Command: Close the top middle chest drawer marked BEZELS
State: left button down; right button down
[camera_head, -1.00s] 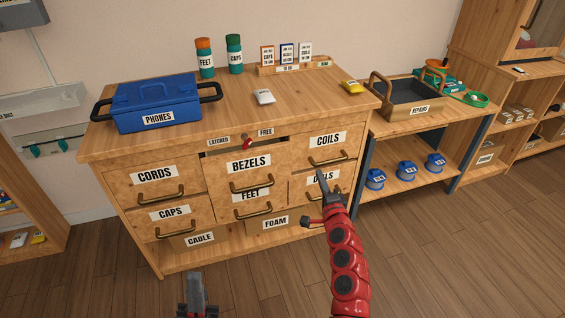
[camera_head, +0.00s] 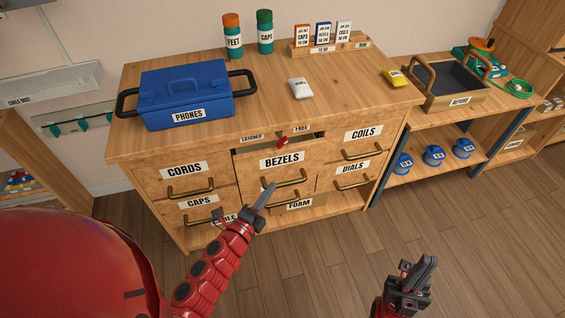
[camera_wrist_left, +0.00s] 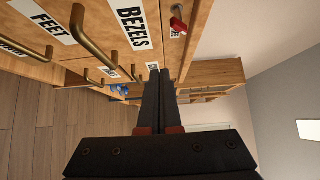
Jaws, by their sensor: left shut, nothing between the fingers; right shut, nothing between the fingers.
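The BEZELS drawer (camera_head: 296,168) is the top middle one of the wooden chest. It stands out a little, with a dark gap above its front. Its brass handle (camera_head: 291,183) is below the label; the BEZELS label (camera_wrist_left: 133,20) also shows in the left wrist view. My left gripper (camera_head: 270,188) is shut and empty, its tips in front of the drawer near the handle's left end; whether they touch is unclear. A red latch knob (camera_head: 283,142) sits above the drawer between the LATCHED and FREE labels. My right gripper (camera_head: 427,264) is shut and empty, over the floor at right.
The CORDS drawer (camera_head: 187,170) and COILS drawer (camera_head: 364,134) flank it. A blue PHONES box (camera_head: 185,95) and a white packet (camera_head: 300,88) are on the chest top. A lower shelf unit with a REPAIRS tray (camera_head: 432,101) stands right. Floor in front is free.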

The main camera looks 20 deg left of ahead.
pick_arm(q)
send_near(282, 151)
jog(key=w+d, duration=0.4)
jog(key=d, duration=0.1)
jog(key=shift+w+a+f+p, duration=0.1)
jog(key=shift+w+a+p, duration=0.35)
jog(key=shift+w, duration=0.3)
jog(key=shift+w+a+p, duration=0.2)
jog(key=shift+w+a, duration=0.35)
jog(key=shift+w, duration=0.2)
jog(key=shift+w+a+f, duration=0.1)
jog(key=shift+w+a, duration=0.1)
jog(key=shift+w, duration=0.1)
jog(key=shift+w+a+b, duration=0.35)
jog(key=shift+w+a, duration=0.15)
jog(key=shift+w, duration=0.3)
jog(key=shift+s, duration=0.1)
